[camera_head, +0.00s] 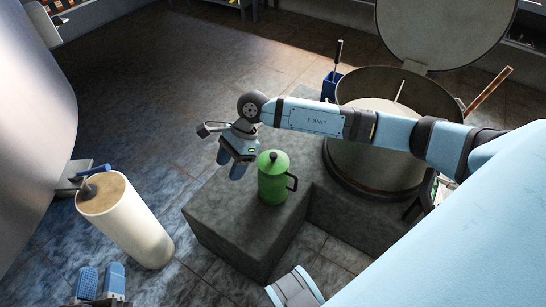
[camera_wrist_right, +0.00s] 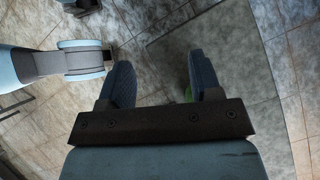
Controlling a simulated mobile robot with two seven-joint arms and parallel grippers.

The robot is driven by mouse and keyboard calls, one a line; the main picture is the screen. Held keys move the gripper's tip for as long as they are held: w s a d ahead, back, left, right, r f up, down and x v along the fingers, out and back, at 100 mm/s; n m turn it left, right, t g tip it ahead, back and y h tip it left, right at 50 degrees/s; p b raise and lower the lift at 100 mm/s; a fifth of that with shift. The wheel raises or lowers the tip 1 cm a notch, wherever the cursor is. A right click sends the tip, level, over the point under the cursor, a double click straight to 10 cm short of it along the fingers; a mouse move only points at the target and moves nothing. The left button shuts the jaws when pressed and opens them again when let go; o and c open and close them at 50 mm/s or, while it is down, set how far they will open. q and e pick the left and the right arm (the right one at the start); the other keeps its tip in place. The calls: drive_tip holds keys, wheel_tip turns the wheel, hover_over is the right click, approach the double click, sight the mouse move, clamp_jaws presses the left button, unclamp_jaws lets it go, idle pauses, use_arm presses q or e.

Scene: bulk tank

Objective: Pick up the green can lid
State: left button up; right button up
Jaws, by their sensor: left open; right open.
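The green can (camera_head: 271,187) stands upright on a grey stone block, with a dark handle on its right side. Its green lid (camera_head: 273,164), with a small knob, sits on top. My right gripper (camera_head: 231,168) is open and empty, pointing down just left of the can and apart from the lid. In the right wrist view its two fingers (camera_wrist_right: 160,75) are spread, and a sliver of green (camera_wrist_right: 188,93) shows beside the right finger, mostly hidden by it. My left gripper (camera_head: 100,280) is open at the bottom left edge, far from the can.
The stone block (camera_head: 230,222) has bare top around the can. A large round tank (camera_head: 370,160) with a raised lid (camera_head: 445,30) stands behind right. A blue holder (camera_head: 331,85) is beside it. A white cylinder (camera_head: 130,225) stands at left. Floor at upper left is clear.

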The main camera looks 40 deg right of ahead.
drive_tip(key=w+d+f+n+h+b, duration=0.1)
drive_tip(key=w+d+f+h+b, duration=0.15)
drive_tip(key=d, duration=0.45)
drive_tip(key=n+t+h+b, duration=0.1)
drive_tip(key=h+b, duration=0.2)
drive_tip(key=h, duration=0.3)
approach(273, 155)
drive_tip(key=shift+y, duration=0.25)
drive_tip(key=f, duration=0.2)
drive_tip(key=d+f+b, duration=0.1)
drive_tip(key=f, duration=0.2)
drive_tip(key=shift+w+d+f, duration=0.1)
drive_tip(key=shift+w+f, duration=0.05)
drive_tip(key=shift+w, duration=0.05)
drive_tip(key=f, duration=0.1)
drive_tip(key=f+b, duration=0.1)
drive_tip(key=f, duration=0.1)
drive_tip(key=f+b, duration=0.1)
drive_tip(key=f, duration=0.1)
drive_tip(key=shift+s+d+f, duration=0.15)
drive_tip(key=shift+s+d, duration=0.05)
drive_tip(key=shift+d, duration=0.15)
use_arm(q)
wheel_tip(273, 155, down, 6)
drive_tip(key=d+h, duration=0.1)
drive_tip(key=shift+s+d+f+m+g, duration=0.15)
drive_tip(key=shift+s+d+m+g, duration=0.15)
drive_tip(key=shift+d+g, duration=0.1)
use_arm(e)
drive_tip(key=c, duration=1)
